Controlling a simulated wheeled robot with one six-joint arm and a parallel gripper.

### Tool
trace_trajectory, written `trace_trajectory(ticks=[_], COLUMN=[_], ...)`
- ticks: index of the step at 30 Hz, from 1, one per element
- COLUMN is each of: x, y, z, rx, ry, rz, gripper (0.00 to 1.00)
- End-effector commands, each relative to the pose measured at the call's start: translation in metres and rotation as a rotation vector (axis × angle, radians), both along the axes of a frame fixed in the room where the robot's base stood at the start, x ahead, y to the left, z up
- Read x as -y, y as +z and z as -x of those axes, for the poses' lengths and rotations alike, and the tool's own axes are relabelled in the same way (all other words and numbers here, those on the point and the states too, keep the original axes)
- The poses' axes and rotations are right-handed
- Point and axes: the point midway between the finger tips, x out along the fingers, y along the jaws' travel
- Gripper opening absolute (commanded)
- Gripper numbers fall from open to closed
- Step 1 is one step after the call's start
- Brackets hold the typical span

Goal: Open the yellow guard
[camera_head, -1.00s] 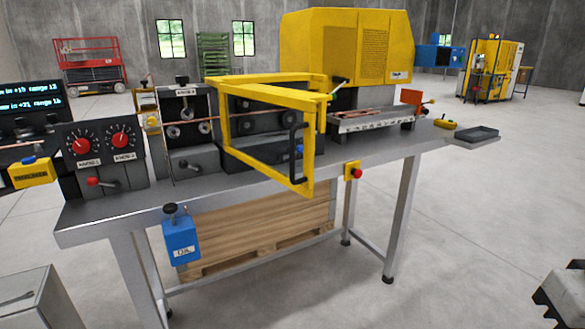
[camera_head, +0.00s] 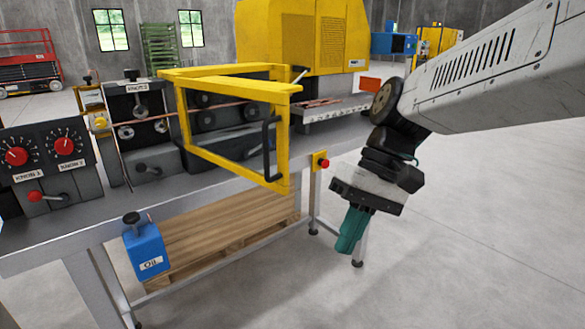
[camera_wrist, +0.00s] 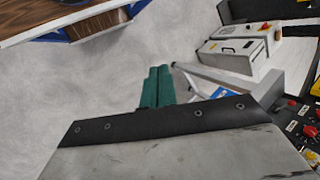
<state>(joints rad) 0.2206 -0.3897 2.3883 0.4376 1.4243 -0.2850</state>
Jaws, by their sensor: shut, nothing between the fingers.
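The yellow guard (camera_head: 283,140) is a frame standing on the workbench in the head view. It sticks out toward the front over the bench's front edge. A black handle (camera_head: 268,148) is on its front right post. My gripper (camera_head: 347,238) has teal fingers, which are closed together and empty. It points down in front of the bench, to the right of the guard and lower than the handle, apart from both. In the wrist view the closed teal fingers (camera_wrist: 158,86) show above grey floor. The guard is not clearly seen there.
The steel bench (camera_head: 75,232) carries a knob panel (camera_head: 48,160) at left and rollers behind the guard. A red button on a yellow box (camera_head: 320,162) sits at the bench front, near my arm. A blue oil can (camera_head: 145,250) is at the front left. Floor ahead is clear.

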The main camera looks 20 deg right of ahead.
Motion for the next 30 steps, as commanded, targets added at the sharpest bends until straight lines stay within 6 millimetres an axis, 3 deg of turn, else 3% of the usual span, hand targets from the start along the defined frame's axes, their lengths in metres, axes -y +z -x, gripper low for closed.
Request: trace_trajectory(ticks=[7,12,15,18,22,26,30], x=[0.021,0.068,0.099,0.122,0.137,0.131,0.108], y=[0.014,0.017,0.016,0.014,0.012,0.012,0.013], z=[-0.097,-0.161,-0.187,-0.203,-0.213,-0.218,-0.224], rx=[-0.015,0.105,0.191,0.262,0.314,0.326,0.323], ry=[-0.110,-0.212,-0.266,-0.306,-0.331,-0.334,-0.330], rz=[-0.500,-0.800,-0.924,-1.003,-1.053,-1.063,-1.063], gripper=[0.00,0.00,0.00,0.00,0.00,0.00,0.00])
